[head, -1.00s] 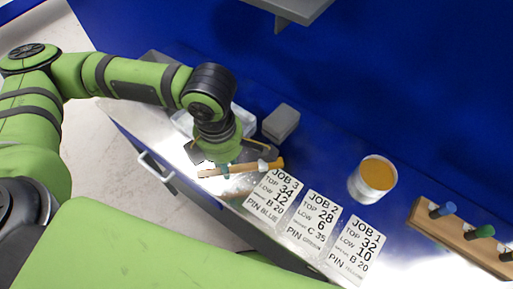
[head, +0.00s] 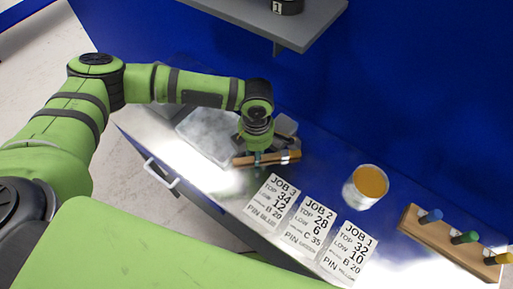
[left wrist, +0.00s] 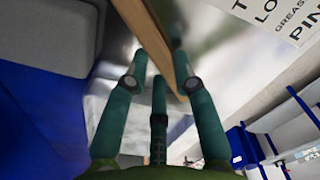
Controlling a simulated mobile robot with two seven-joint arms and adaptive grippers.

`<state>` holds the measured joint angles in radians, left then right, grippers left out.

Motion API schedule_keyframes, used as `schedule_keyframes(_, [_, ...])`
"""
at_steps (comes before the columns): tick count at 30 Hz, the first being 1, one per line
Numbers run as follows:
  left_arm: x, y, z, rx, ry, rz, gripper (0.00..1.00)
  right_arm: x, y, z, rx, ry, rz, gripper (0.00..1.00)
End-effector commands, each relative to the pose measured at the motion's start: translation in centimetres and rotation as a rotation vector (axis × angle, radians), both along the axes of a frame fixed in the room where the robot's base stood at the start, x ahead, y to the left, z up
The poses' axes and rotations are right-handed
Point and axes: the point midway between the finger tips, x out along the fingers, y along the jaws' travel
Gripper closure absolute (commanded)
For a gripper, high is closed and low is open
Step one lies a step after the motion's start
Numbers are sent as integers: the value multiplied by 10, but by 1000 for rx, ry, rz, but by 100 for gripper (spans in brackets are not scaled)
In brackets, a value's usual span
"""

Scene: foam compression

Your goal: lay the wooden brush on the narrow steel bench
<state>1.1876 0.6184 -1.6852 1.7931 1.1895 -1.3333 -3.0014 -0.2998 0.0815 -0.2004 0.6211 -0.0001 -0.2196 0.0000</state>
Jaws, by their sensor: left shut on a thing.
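The wooden brush (head: 285,156) is a slim tan bar in my left gripper (head: 259,157), roughly level in the head view. In the left wrist view the brush (left wrist: 150,36) runs between the teal fingers of the left gripper (left wrist: 163,75), which are shut on it. The steel bench (head: 226,184) has a narrow, shiny top that reflects the blue wall. The brush is over this top, behind the JOB 3 card; I cannot tell whether it touches the steel. My right gripper is not in view.
Three job cards (head: 312,227) lie along the bench front. A can with orange contents (head: 369,184) and a wooden rack of coloured pegs (head: 436,238) stand to the right. A clear tray (head: 205,136) and a grey block (head: 286,125) are near the gripper. A grey shelf (head: 300,28) overhangs behind.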

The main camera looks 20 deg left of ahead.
Motion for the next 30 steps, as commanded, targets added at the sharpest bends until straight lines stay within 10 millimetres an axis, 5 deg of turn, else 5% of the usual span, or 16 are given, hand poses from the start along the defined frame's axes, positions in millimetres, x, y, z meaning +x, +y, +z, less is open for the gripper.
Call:
schedule_keyframes(12, [3,-1,-6,-1,-3,0,100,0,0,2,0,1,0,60])
schedule_keyframes(13, [3,-1,-6,-1,-3,0,70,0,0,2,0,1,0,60])
schedule_keyframes(15, [3,-1,-5,-1,-3,0,50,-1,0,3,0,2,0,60])
schedule_keyframes(24, [3,-1,-4,-1,-3,0,50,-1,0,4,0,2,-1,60])
schedule_keyframes(30, [5,-2,14,-3,-7,0,50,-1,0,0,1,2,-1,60])
